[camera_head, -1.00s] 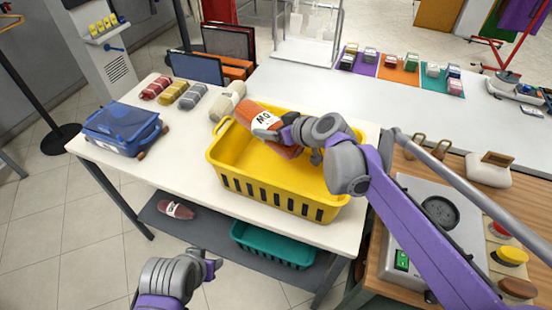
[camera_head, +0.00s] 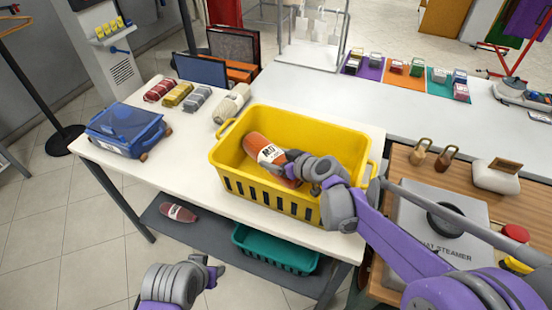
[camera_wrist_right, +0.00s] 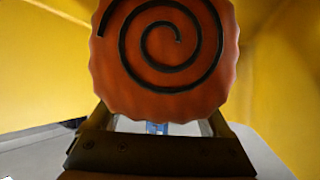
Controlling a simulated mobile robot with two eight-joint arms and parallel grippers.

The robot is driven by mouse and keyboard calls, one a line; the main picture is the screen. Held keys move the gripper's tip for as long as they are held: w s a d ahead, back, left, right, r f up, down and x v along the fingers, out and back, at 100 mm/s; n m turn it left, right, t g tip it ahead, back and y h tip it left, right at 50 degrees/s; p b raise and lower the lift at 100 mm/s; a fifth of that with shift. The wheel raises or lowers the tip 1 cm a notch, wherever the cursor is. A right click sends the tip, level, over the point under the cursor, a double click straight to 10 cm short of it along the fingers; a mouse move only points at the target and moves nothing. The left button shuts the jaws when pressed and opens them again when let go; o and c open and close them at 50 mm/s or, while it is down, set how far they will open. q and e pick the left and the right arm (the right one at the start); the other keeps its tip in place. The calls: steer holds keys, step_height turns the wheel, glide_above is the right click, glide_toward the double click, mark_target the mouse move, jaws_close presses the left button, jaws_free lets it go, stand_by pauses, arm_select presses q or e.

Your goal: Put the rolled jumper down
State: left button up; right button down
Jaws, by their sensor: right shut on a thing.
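The rolled jumper (camera_head: 262,147) is an orange-red roll with a white label band. My right gripper (camera_head: 298,167) is shut on it and holds it inside the yellow basket (camera_head: 285,195), below the rim level. It lies slanted; I cannot tell whether it touches the basket floor. In the right wrist view the jumper's spiral end (camera_wrist_right: 165,50) fills the top middle, above the gripper (camera_wrist_right: 160,125), with yellow walls around it. My left gripper (camera_head: 213,273) is low in front of the table, apart from everything; its jaws are too small to read.
Several other rolls (camera_head: 197,98) lie behind the basket, a cream one (camera_head: 231,103) close to it. A blue bag (camera_head: 125,128) sits at the table's left. Below are a teal basket (camera_head: 275,250) and a dark red roll (camera_head: 178,212). A steamer (camera_head: 440,235) stands to the right.

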steer(key=shift+f+b, duration=0.35)
steer(key=shift+f, duration=0.25)
jaws_free()
steer(key=shift+r, duration=0.1)
steer(key=shift+s+d+r+p, duration=0.15)
steer(key=shift+r+p, duration=0.1)
steer(key=shift+r, duration=0.15)
steer(key=shift+s+d+r+p, duration=0.1)
steer(key=shift+r+p, duration=0.1)
steer(key=shift+r, duration=0.2)
steer(key=v, duration=0.6)
steer(key=shift+s+d+r, duration=0.1)
steer(key=shift+s+d, duration=0.05)
steer(key=shift+d, duration=0.1)
